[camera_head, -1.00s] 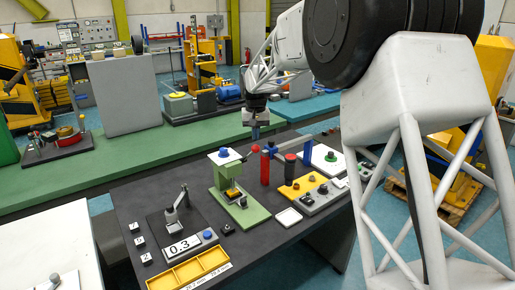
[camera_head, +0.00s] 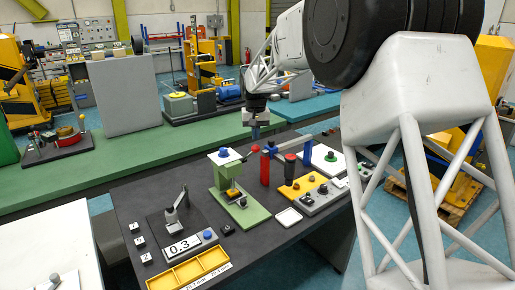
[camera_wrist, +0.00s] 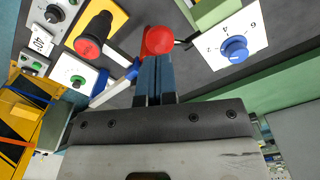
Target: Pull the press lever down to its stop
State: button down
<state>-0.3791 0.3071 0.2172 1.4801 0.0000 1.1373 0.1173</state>
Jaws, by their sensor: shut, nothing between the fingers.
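In the wrist view the red ball (camera_wrist: 158,40) is just beyond my fingertips, with the dark rod (camera_wrist: 186,42) running right towards the green frame. My gripper (camera_head: 255,136) is shut and empty, pointing down just above the ball. In the wrist view its blue-grey fingers (camera_wrist: 154,58) are together. I cannot tell whether they touch the ball.
A dark cylinder with a red top (camera_head: 290,166) stands on a yellow plate (camera_head: 305,186). A gauge stand (camera_head: 178,212) and a yellow tray (camera_head: 190,272) are left.

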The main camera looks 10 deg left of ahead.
jog(key=shift+f, duration=0.7)
dwell(0.5)
jog(key=shift+f, duration=0.65)
jog(key=shift+r, duration=0.1)
notch_tip(320, 180, up, 13)
dwell(1.3)
